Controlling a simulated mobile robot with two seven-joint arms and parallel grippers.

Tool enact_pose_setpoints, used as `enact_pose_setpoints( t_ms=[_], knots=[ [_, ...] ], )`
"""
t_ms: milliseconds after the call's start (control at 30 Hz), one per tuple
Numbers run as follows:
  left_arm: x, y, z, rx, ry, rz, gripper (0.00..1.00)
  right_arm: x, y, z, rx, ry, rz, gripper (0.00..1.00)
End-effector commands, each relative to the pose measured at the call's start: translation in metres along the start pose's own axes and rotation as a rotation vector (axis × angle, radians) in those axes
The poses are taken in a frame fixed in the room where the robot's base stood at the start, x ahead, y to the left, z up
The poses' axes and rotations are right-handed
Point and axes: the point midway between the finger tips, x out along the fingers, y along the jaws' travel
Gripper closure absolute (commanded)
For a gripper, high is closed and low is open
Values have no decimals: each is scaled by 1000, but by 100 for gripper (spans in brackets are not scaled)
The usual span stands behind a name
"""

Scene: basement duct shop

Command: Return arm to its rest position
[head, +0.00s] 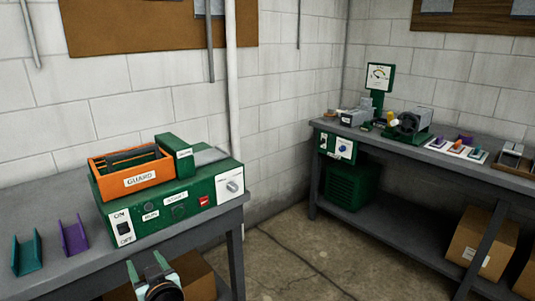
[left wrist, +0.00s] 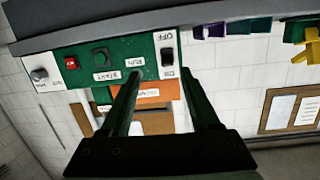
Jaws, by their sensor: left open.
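My left gripper (head: 147,266) is at the bottom of the head view, in front of the left bench's front edge and below the green machine. Its two green fingers stand apart with nothing between them. In the left wrist view the open fingers (left wrist: 159,76) point at the front of the green machine (left wrist: 90,60), which appears upside down. A gap between the fingertips and the panel cannot be judged from that view. My right gripper is in neither view.
The green machine (head: 215,193) with an orange guard (head: 138,180) stands on the left bench (head: 70,270). Teal (head: 27,252) and purple (head: 73,236) channels lie beside it. A cardboard box (head: 197,272) is under that bench. The right bench (head: 400,172) holds tools. Floor (head: 300,255) between benches is clear.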

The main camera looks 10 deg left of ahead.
Motion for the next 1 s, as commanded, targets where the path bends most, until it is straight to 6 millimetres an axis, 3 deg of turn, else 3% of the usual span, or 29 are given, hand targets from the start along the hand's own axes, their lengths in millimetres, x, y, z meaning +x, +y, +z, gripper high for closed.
enact_pose_setpoints(
  t_ms=[167, 300, 433, 600, 700, 1000],
  knots=[
    [-31, 13, 104, 222, -212, 249, 38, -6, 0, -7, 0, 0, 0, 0],
    [-90, 11, 192, 356, -374, 518, 38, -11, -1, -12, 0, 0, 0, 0],
    [-153, -2, 247, 394, -468, 727, 38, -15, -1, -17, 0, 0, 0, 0],
    [-211, -24, 277, 374, -513, 876, 38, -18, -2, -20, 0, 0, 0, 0],
    [-228, -32, 282, 360, -518, 911, 38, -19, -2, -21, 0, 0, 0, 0],
    [-235, -36, 285, 353, -517, 926, 38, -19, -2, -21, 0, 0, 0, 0]
  ],
)
